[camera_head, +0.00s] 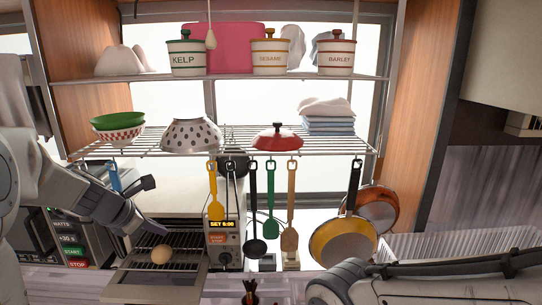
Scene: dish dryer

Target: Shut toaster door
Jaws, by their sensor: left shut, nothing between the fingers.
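The toaster oven (222,222) stands on the counter at lower left of centre, with a control panel on its right side. Its door (150,288) is folded down and open toward me. A round tan item (161,254), like a bun or egg, rests at the front of the opening. My left gripper (153,231) is shut and empty, reaching in from the left just above the toaster opening, by its left side. I cannot tell whether it touches the toaster. Part of my right arm shows at lower right; its gripper is not in view.
A microwave (75,238) stands left of the toaster. Utensils, including a yellow spatula (215,206) and a black ladle (256,230), hang from the wire rack (355,146) close above and right. Pans (343,243) hang further right. Bowls and a colander (190,134) sit on the rack.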

